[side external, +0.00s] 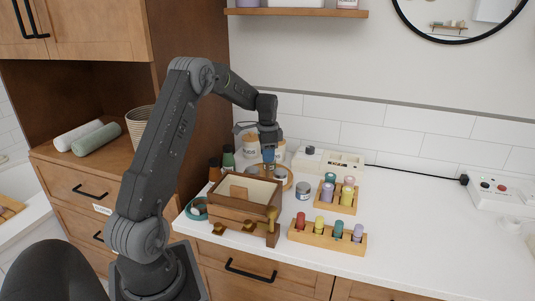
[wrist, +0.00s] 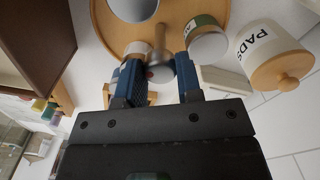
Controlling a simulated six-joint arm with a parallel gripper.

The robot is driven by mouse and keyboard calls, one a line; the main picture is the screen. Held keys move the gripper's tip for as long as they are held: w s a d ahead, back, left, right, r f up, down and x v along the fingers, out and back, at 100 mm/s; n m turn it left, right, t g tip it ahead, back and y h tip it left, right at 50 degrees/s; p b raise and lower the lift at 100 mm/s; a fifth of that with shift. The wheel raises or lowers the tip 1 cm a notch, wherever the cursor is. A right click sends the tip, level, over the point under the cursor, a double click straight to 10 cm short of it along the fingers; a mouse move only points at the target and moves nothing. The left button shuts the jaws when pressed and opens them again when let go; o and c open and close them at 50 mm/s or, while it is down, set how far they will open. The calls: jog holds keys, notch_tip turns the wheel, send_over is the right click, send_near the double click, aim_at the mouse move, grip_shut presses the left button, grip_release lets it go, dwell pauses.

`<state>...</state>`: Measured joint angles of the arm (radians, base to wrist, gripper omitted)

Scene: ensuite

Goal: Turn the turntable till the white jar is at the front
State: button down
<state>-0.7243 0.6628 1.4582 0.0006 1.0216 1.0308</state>
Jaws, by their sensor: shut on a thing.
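The round wooden turntable (side external: 290,184) is on the counter behind the wooden box, partly hidden by my arm. In the wrist view its bare wood (wrist: 176,12) fills the top middle. It carries a jar with a green band and pale end (wrist: 207,46), a pale round-topped item (wrist: 132,8), and a smaller pale item (wrist: 138,48) by my left finger. I cannot tell for sure which is the white jar. My gripper (side external: 268,158) points down over the turntable.
A white PADS canister (wrist: 270,55) stands close beside the turntable. An open wooden box (side external: 228,207) is in front. A small grey-lidded jar (side external: 303,191) and peg racks (side external: 327,236) stand to the right.

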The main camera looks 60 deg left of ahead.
jog(key=shift+r+m, duration=0.1)
jog(key=shift+m, duration=2.5)
jog(key=shift+w+m, duration=0.1)
jog(key=shift+m, duration=2.5)
jog(key=c, duration=0.8)
grip_release()
notch_tip(320, 180, up, 14)
jog(key=shift+f, duration=0.15)
